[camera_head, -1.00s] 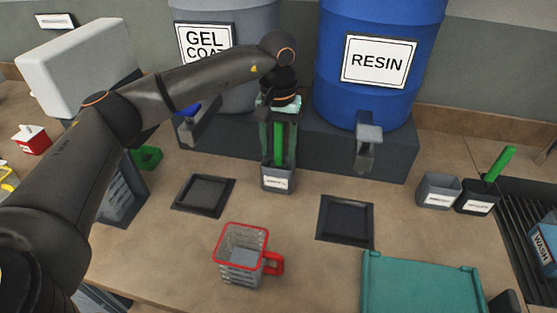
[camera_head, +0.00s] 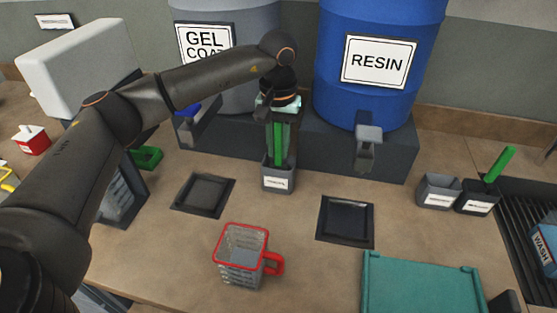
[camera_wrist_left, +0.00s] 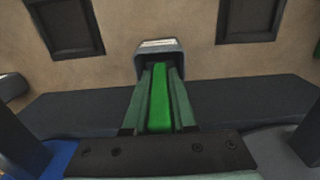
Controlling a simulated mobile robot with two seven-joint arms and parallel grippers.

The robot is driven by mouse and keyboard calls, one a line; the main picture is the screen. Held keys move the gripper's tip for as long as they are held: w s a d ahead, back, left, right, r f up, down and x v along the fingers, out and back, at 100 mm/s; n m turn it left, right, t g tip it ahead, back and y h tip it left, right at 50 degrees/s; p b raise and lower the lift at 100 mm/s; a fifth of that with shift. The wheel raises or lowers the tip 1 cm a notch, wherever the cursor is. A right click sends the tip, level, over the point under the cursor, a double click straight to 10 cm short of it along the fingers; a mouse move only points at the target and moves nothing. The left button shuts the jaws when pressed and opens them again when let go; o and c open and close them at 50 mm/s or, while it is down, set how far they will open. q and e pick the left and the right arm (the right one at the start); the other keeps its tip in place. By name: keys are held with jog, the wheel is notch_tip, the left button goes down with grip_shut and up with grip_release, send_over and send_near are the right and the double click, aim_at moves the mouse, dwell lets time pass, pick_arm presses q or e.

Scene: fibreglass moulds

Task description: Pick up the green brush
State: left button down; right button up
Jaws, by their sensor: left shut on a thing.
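A green brush (camera_head: 278,143) stands upright in a small grey labelled holder (camera_head: 278,180) in front of the drums. Its lower end is hidden inside the holder. My left gripper (camera_head: 281,135) points down over it and is shut on the brush handle. In the left wrist view the green handle (camera_wrist_left: 160,100) lies between the two fingers, with the holder (camera_wrist_left: 158,48) beyond the fingertips. A second green-handled brush (camera_head: 498,165) stands in a dark labelled holder (camera_head: 477,197) at the right. My right gripper is not in view.
A grey gel coat drum (camera_head: 245,95) and a blue resin drum (camera_head: 380,100) stand behind on a dark block, with spigots jutting forward. A red-rimmed jug (camera_head: 241,258), two dark square pads (camera_head: 204,194) (camera_head: 345,221) and a teal box (camera_head: 420,285) are in front.

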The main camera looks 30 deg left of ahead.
pick_arm(q)
jog(key=shift+r, duration=0.1)
notch_tip(320, 180, up, 10)
jog(key=shift+f, duration=0.1)
dwell(0.3)
dwell(0.8)
